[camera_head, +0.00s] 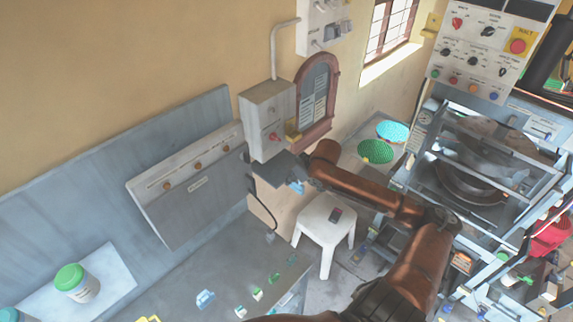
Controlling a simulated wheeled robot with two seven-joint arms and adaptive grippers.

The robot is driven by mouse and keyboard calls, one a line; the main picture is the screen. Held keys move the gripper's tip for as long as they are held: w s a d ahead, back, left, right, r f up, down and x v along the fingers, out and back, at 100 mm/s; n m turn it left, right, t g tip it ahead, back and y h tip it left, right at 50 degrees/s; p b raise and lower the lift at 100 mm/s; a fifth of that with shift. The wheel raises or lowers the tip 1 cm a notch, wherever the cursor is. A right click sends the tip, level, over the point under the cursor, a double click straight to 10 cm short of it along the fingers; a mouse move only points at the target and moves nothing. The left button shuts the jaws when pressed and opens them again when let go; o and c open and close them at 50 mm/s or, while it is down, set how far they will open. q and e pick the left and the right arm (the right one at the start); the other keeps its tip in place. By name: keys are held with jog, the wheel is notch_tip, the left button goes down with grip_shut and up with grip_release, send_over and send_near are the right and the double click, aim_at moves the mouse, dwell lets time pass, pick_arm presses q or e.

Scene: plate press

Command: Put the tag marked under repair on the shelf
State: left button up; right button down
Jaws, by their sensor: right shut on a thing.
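My right gripper (303,180) is at the end of the copper arm, in front of the wall below the grey switch box. It is shut on a small pale blue piece (297,187), which looks like the tag; its marking is too small to read. A dark grey flat surface (270,171), which looks like the shelf, sticks out below the box, right beside the gripper. I cannot tell whether the piece touches it. My left gripper is not in view.
The grey switch box (266,115) with a red knob and an arched wooden frame (316,95) are on the wall. A white stool (325,227) holding a small dark device stands below. The press (480,160) is at right. Several small coloured pieces lie on the grey bench (215,270).

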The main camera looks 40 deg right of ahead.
jog(key=w, duration=0.3)
jog(key=w+d+f+p, duration=0.1)
jog(key=w, duration=0.3)
jog(key=w+d+f+p, duration=0.1)
jog(key=w, duration=0.2)
jog(key=shift+w+f, duration=0.2)
jog(key=shift+w, duration=0.05)
jog(key=shift+w+a+f+p, duration=0.1)
jog(key=shift+w+f+p, duration=0.2)
jog(key=shift+w+f, duration=0.55)
jog(key=shift+w+a+f+p, duration=0.1)
jog(key=shift+w+f+p, duration=0.15)
jog(key=shift+w+f, duration=0.6)
jog(key=shift+r, duration=0.3)
jog(key=shift+d, duration=0.1)
jog(key=c, duration=2)
grip_release()
jog(key=shift+f, duration=0.1)
